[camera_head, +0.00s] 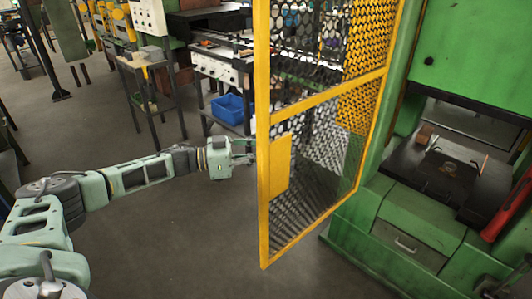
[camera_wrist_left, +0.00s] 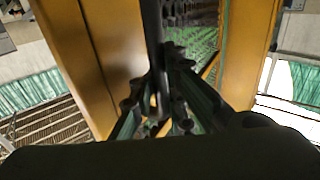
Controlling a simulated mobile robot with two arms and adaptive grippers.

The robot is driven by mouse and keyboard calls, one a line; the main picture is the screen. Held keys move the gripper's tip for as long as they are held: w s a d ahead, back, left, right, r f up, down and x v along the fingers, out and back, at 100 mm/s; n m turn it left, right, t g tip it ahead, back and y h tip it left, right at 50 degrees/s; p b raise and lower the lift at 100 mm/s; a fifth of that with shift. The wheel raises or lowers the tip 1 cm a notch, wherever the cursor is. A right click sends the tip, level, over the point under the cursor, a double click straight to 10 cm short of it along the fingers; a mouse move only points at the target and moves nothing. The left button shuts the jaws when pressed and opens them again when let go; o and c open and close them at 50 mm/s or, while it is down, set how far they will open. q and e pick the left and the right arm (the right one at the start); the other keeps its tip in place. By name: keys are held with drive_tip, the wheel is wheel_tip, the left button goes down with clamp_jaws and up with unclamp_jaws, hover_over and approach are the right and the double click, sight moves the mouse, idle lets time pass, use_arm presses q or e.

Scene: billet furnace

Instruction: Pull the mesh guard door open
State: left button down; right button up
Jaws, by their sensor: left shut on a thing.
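The mesh guard door (camera_head: 263,190) has a yellow frame with dark mesh. In the head view it stands out at an angle from the green machine, its free edge toward my left arm. My left gripper (camera_head: 246,152) reaches that edge from the left, its fingertips partly hidden behind the frame. In the left wrist view, the left gripper (camera_wrist_left: 160,115) is shut on a dark upright bar (camera_wrist_left: 153,40), which looks like the door's handle, beside the yellow frame (camera_wrist_left: 115,45). My right gripper is out of view.
The green machine (camera_head: 365,225) stands at the right, its bay with a dark plate (camera_head: 415,175) exposed. A blue bin (camera_head: 228,109) sits behind the door by a workbench (camera_head: 215,66). The grey floor (camera_head: 190,245) in front and left of the door is clear.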

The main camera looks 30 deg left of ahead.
use_arm(q)
drive_tip(key=shift+s+f, duration=0.1)
drive_tip(key=shift+f, duration=0.2)
drive_tip(key=c, duration=2.2)
unclamp_jaws()
drive_tip(key=shift+a, duration=0.1)
drive_tip(key=o, duration=0.4)
drive_tip(key=shift+s+a+r, duration=0.2)
drive_tip(key=shift+s+r, duration=0.05)
drive_tip(key=shift+o, duration=0.2)
drive_tip(key=shift+w, duration=0.1)
drive_tip(key=shift+w+d, duration=0.15)
drive_tip(key=v, duration=1.2)
